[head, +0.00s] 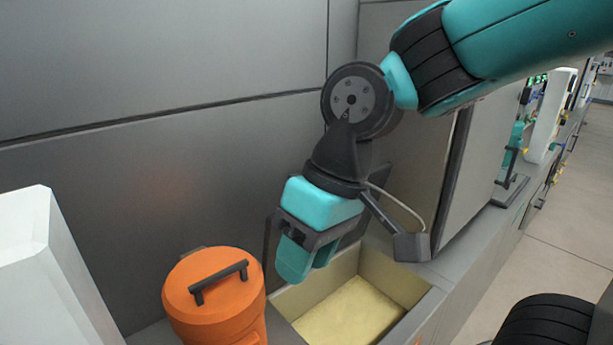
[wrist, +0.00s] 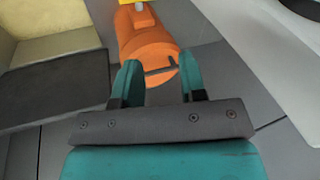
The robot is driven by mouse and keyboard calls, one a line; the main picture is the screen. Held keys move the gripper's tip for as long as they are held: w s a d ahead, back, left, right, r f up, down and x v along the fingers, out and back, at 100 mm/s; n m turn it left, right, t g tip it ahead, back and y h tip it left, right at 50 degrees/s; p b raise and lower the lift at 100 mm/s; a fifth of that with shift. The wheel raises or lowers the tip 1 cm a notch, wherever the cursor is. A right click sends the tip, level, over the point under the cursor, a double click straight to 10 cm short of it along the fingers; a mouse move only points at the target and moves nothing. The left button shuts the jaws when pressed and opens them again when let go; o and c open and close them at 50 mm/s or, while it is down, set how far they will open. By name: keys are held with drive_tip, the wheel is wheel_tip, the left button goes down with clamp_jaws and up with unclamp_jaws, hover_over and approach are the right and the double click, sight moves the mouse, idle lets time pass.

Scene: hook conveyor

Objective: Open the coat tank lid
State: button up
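The orange coat tank (head: 238,330) stands at the lower middle of the head view, its front cut off by the frame edge. Its round orange lid (head: 225,300) lies shut on top, with a dark bar handle (head: 218,282) across it. My gripper (head: 306,262) hangs to the right of the lid, pointing down, apart from it and empty. In the wrist view my gripper (wrist: 159,76) has its two teal fingers spread apart.
An open bin (head: 395,275) with a pale yellow floor sits right of the tank, below my gripper. A white angular object (head: 45,265) stands at the left. A grey wall (head: 150,180) rises behind. A tall grey cabinet (head: 455,170) stands beyond the bin.

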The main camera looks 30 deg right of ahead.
drive_tip(key=w+d+r+m+t+h, duration=0.1)
drive_tip(key=w+d+r+m, duration=0.15)
drive_tip(key=w, duration=0.45)
drive_tip(key=w+d+r+m, duration=0.1)
drive_tip(key=w+d+m, duration=0.25)
drive_tip(key=w, duration=0.25)
drive_tip(key=w+d+m+t+h+p, duration=0.1)
drive_tip(key=w+d+m+h+p, duration=0.1)
drive_tip(key=w+d+m, duration=1.5)
drive_tip(key=w+f+n+p, duration=0.1)
drive_tip(key=f, duration=0.4)
drive_tip(key=w+d+f+p, duration=0.1)
drive_tip(key=w+f, duration=0.1)
drive_tip(key=f, duration=0.4)
drive_tip(key=w+d+f+n+p, duration=0.1)
drive_tip(key=f+p, duration=0.1)
drive_tip(key=f, duration=0.3)
drive_tip(key=shift+w+d+f+n, duration=0.15)
drive_tip(key=shift+w+d+n, duration=0.15)
drive_tip(key=shift+w, duration=0.1)
clamp_jaws()
